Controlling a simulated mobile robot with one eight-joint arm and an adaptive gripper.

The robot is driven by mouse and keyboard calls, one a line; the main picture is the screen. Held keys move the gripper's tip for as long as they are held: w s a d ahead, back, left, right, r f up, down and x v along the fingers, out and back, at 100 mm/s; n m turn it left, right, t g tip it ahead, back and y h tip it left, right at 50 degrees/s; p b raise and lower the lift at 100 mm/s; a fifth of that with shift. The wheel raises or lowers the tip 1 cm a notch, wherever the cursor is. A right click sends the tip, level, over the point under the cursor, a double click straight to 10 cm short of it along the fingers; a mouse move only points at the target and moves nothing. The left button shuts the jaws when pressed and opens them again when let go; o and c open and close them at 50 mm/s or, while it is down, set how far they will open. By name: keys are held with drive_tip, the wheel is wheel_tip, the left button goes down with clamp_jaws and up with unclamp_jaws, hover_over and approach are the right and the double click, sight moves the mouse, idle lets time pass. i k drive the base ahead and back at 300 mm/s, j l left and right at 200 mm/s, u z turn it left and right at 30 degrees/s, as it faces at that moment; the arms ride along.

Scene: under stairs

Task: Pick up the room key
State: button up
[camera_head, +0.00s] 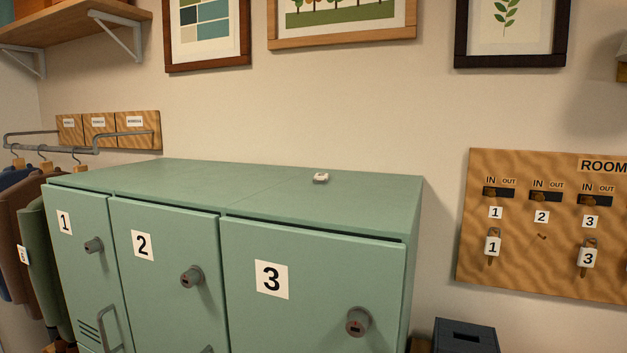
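A small whitish object (320,178) lies on top of the green locker cabinet (200,174), towards its right back part. It looks like a key tag, but it is too small to read. On the wooden room board (515,270) at the right, a key with tag 1 (493,247) and a key with tag 3 (588,258) hang on their hooks. The hook (542,237) under label 2 is bare. My gripper is not in view.
The locker doors 1, 2 and 3 are shut, with round locks sticking out. A dark box (466,336) with a slot stands at the lower right. Clothes (30,230) hang from a rail at the left. A shelf (75,25) juts out at the upper left. The locker top is otherwise clear.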

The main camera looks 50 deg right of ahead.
sight(319, 178)
drive_tip(key=i+j+z, duration=0.1)
drive_tip(key=z, duration=0.3)
drive_tip(key=j+z, duration=0.4)
drive_tip(key=i+j+z, duration=0.1)
drive_tip(key=j+z, duration=0.15)
drive_tip(key=z, duration=0.2)
drive_tip(key=j+z, duration=0.4)
drive_tip(key=l, duration=0.1)
